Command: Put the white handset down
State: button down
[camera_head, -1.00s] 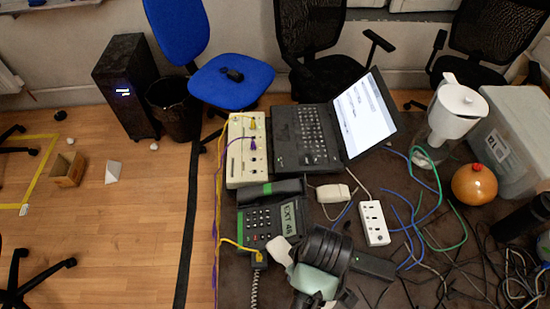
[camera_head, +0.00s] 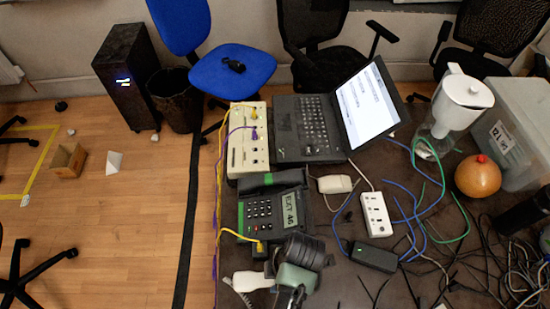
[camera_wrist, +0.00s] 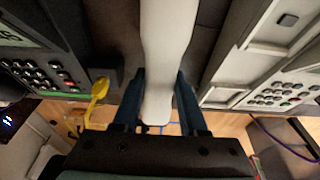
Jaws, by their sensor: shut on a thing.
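The white handset (camera_head: 250,281) shows at the bottom of the head view, in front of the black desk phone, with a coiled cord at its left end. My gripper (camera_head: 280,286) is shut on it. In the wrist view the long pale handset (camera_wrist: 168,45) runs between the two dark fingers of my gripper (camera_wrist: 158,88). A cream phone (camera_wrist: 238,62) with a keypad and bare cradle lies to the right of the handset in that view. My arm hides part of the handset in the head view. I cannot tell its height above the desk.
The black desk phone (camera_head: 272,213) with its yellow cable stands behind the handset. A cream box (camera_head: 240,152), laptop (camera_head: 300,118), power strip (camera_head: 376,214) and black adapter (camera_head: 374,256) are on the desk (camera_head: 345,290). Loose cables crowd the right; the left edge is close.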

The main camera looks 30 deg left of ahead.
jog(key=shift+w+d+x, duration=0.1)
jog(key=shift+d+x, duration=0.05)
jog(key=shift+x, duration=0.8)
jog(key=shift+w+d+x, duration=0.15)
jog(key=shift+x, duration=0.75)
jog(key=shift+f, duration=0.15)
jog(key=shift+f, duration=0.15)
jog(key=shift+c, duration=2.2)
grip_release()
